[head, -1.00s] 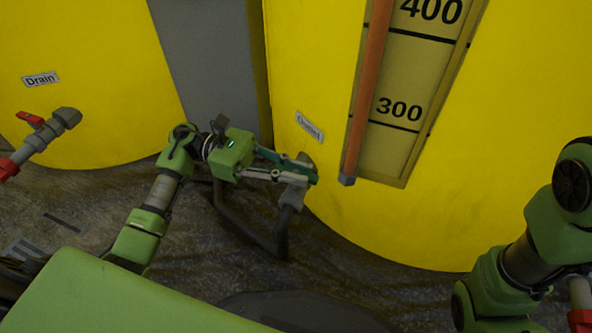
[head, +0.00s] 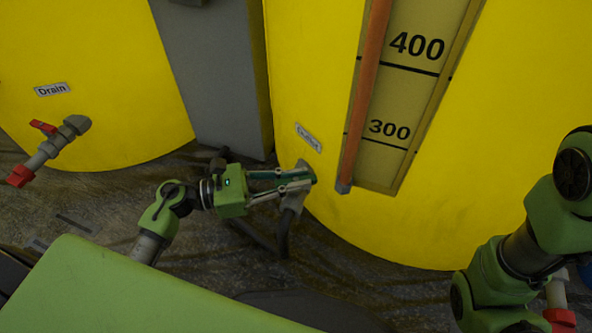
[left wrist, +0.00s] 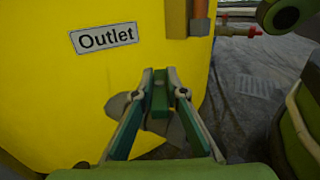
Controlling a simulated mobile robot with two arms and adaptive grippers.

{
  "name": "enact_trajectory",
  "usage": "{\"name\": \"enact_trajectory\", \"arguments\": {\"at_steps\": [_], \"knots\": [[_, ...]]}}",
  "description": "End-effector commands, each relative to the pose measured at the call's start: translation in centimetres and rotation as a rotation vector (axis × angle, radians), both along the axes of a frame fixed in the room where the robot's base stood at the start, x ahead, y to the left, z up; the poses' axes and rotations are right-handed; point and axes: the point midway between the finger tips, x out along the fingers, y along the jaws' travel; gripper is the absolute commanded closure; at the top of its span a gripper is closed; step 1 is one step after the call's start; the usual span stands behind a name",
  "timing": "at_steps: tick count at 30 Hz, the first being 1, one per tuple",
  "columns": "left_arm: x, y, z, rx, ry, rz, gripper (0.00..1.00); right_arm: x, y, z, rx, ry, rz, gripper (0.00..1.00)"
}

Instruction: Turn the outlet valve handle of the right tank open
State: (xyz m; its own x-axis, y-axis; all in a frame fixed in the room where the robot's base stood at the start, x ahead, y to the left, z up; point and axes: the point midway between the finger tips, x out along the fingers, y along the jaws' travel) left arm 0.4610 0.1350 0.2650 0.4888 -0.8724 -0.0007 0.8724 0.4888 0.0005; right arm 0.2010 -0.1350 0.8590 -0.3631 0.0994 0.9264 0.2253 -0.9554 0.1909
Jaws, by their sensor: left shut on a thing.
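The right tank (head: 450,225) is a large yellow cylinder with an "Outlet" label (head: 308,138); the label reads clearly in the left wrist view (left wrist: 104,38). Below it, a grey outlet fitting (head: 297,200) comes out of the tank wall, partly hidden by my gripper. My left gripper (head: 312,180) is at this outlet. In the left wrist view, its fingers (left wrist: 160,78) are closed around a green piece (left wrist: 160,98) that appears to be the valve handle. The handle's exact angle is hard to tell. My right arm shows at the right edge, but its gripper is out of view.
The left tank (head: 110,135) has a "Drain" valve with a red handle (head: 43,127). A grey cabinet (head: 215,80) stands between the tanks. A level gauge (head: 385,150) runs up the right tank beside the outlet. A dark hose (head: 282,235) hangs below the outlet.

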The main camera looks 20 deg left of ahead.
Motion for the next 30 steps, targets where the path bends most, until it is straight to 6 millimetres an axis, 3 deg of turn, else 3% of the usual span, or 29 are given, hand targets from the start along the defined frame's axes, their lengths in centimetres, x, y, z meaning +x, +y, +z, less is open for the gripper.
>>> {"name": "enact_trajectory", "arguments": {"at_steps": [1, 10, 29, 30], "knots": [[-0.2, 0.0, 0.2, 0.001, 0.005, 0.035, 1.00, 0.0, 0.0, 0.8, 0.000, 0.000, 0.000, 0.67], [-0.1, 0.0, 0.0, 0.001, 0.004, 0.194, 1.00, 0.0, 0.0, 2.3, 0.000, 0.000, 0.000, 0.67], [0.0, 0.0, -0.2, 0.001, 0.002, 0.251, 1.00, 0.0, 0.0, 2.7, 0.000, 0.001, 0.000, 0.67], [0.0, 0.0, -0.2, 0.001, 0.002, 0.251, 0.85, 0.0, 0.0, 2.7, 0.000, 0.001, 0.000, 0.67]]}}
